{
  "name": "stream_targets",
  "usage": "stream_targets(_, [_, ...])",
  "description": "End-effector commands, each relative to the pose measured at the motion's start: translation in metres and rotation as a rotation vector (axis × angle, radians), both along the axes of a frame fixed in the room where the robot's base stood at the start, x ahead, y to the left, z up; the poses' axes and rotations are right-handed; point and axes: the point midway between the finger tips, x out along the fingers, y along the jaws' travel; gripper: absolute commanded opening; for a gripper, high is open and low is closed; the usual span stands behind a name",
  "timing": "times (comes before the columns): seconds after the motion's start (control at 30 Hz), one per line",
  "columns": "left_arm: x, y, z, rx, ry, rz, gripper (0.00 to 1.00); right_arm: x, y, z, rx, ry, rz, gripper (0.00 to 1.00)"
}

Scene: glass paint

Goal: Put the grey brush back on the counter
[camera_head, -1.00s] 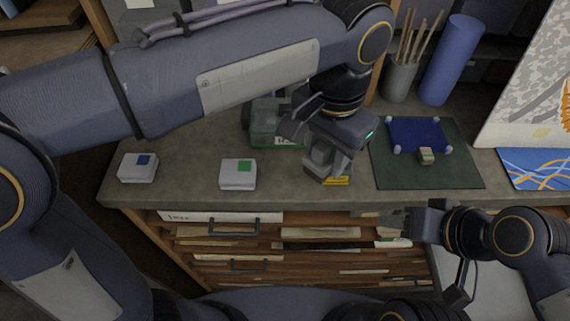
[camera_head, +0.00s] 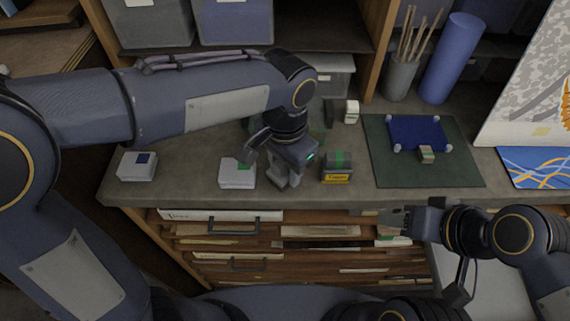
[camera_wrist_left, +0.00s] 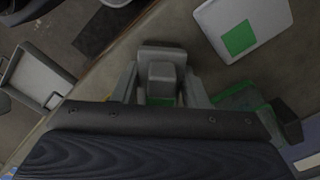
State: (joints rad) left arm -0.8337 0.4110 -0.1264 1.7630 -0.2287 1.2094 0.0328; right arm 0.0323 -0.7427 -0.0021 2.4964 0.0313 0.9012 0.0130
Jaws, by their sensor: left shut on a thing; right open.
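My left gripper (camera_head: 280,178) is over the front part of the counter (camera_head: 190,190), between the green-marked white box and the yellow-labelled box. It is shut on a grey block-like thing, which seems to be the grey brush. In the left wrist view the grey brush (camera_wrist_left: 162,70) shows between the fingers, with a bit of green below it. In the head view the gripper mostly hides it, and I cannot tell whether it touches the counter.
A green-marked white box (camera_head: 232,176) and a blue-marked one (camera_head: 136,168) stand to the left. Further right is a green mat (camera_head: 450,180) with a blue pad (camera_head: 418,132).

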Motion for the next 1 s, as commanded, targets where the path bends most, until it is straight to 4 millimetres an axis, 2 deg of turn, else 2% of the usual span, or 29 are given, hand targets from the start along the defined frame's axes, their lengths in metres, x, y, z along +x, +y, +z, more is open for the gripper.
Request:
stream_targets(0.2, [0.0,0.0,-0.004,0.0,0.0,0.001,0.18,0.0,0.0,-0.003,0.0,0.0,0.0,0.45])
stream_targets(0.23, [0.0,0.0,-0.003,0.0,0.0,0.001,0.42,0.0,0.0,-0.002,0.0,0.0,0.0,0.45])
stream_targets(0.4, [0.0,0.0,-0.002,0.0,0.0,0.0,0.61,0.0,0.0,-0.002,0.0,0.0,0.0,0.45])
stream_targets(0.63, [0.0,0.0,-0.002,0.0,0.0,0.0,0.61,0.0,0.0,-0.001,0.0,0.0,0.0,0.45])
stream_targets(0.77, [0.0,0.0,0.005,-0.002,-0.002,0.0,0.61,0.0,0.0,0.001,0.0,0.0,0.0,0.45])
stream_targets(0.87, [0.001,-0.001,0.02,-0.004,-0.004,0.001,0.61,0.0,0.0,0.001,0.0,0.0,0.0,0.45])
stream_targets(1.0, [0.001,-0.001,0.05,-0.005,-0.005,0.001,0.61,0.0,0.0,0.003,0.0,0.0,0.0,0.45])
